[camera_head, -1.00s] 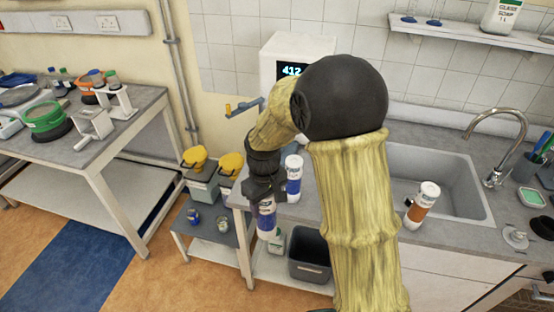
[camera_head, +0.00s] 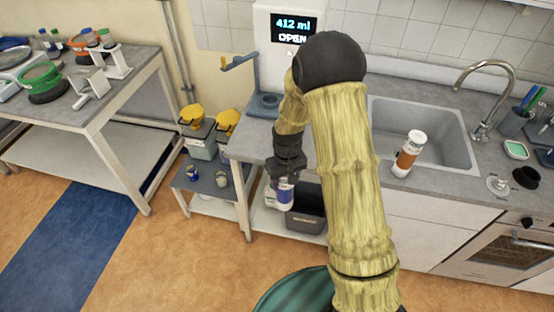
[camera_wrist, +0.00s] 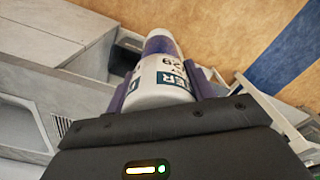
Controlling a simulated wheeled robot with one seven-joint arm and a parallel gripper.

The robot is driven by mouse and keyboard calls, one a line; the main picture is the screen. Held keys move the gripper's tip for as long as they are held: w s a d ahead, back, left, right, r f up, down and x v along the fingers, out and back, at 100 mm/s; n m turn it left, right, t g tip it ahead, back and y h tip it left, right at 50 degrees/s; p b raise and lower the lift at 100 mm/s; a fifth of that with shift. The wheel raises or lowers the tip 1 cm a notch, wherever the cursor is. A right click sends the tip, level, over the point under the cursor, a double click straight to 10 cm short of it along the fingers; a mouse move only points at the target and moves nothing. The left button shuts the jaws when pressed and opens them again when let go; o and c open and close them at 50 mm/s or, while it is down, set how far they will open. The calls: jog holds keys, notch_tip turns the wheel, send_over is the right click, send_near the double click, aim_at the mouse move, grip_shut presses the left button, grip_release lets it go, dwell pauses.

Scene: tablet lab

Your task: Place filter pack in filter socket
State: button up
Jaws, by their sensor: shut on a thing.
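The filter pack (camera_head: 285,194) is a white and blue cylinder with a printed label. My gripper (camera_head: 285,178) is shut on it and holds it in front of the counter's front edge, below counter height. The dispenser's screen reads "412 ml OPEN".
An orange-labelled white bottle (camera_head: 408,154) stands tilted-looking by the sink (camera_head: 440,118). A dark bin (camera_head: 307,217) is under the counter. A low table (camera_head: 205,182) with yellow-lidded containers stands left. My arm hides some counter.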

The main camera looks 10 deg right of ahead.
jog(key=d+f+m, duration=0.3)
jog(key=d+f, duration=0.3)
jog(key=f, duration=0.4)
jog(key=shift+s+d, duration=0.25)
jog(key=shift+s, duration=0.2)
